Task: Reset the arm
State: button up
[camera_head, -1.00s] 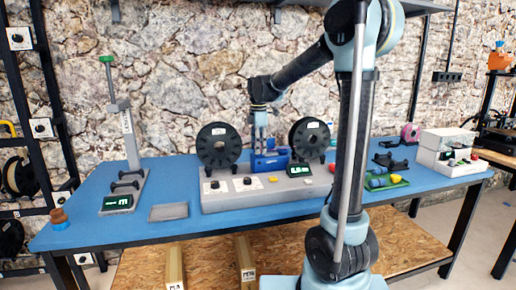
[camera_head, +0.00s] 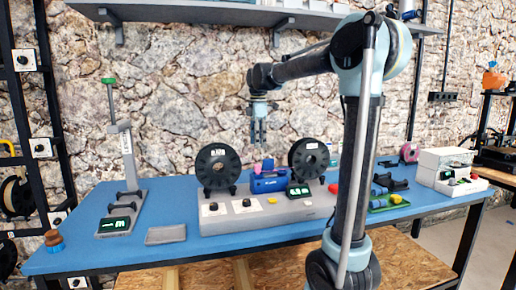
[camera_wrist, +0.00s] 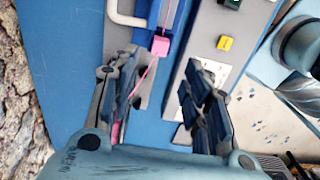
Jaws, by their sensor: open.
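My gripper (camera_head: 258,132) hangs from the arm, pointing down, above the back of the blue table and clear of everything. It is open and empty. In the wrist view my gripper (camera_wrist: 165,90) shows its two dark fingers spread apart, with the table top, a pink piece (camera_wrist: 159,46) and part of the grey base unit between and beyond them. In the head view a blue device (camera_head: 270,182) sits below the gripper on the grey base unit (camera_head: 265,212), between two black spools (camera_head: 217,167) and (camera_head: 309,158).
A tall stand (camera_head: 126,150) and a grey tray (camera_head: 166,234) are on the left of the blue table (camera_head: 85,260). A green tray (camera_head: 390,205) and white boxes (camera_head: 447,165) are on the right. A shelf (camera_head: 250,17) runs above, behind my arm. The stone wall is behind.

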jog(key=s+d+f+m+t, duration=0.1)
jog(key=s+d+f+m, duration=0.7)
jog(key=s, duration=0.3)
jog(key=s+d+f+m+t, duration=0.1)
jog(key=s+d+f+m, duration=0.55)
jog(key=s+d, duration=0.45)
jog(key=s+d+f+m, duration=0.2)
jog(key=s+f+m, duration=0.4)
jog(key=s+f, duration=0.3)
notch_tip(320, 180, down, 3)
jog(key=shift+s+f, duration=0.15)
jog(key=shift+s, duration=0.25)
jog(key=shift+m, duration=0.25)
jog(key=shift+w+f, duration=0.2)
jog(key=shift+w, duration=0.25)
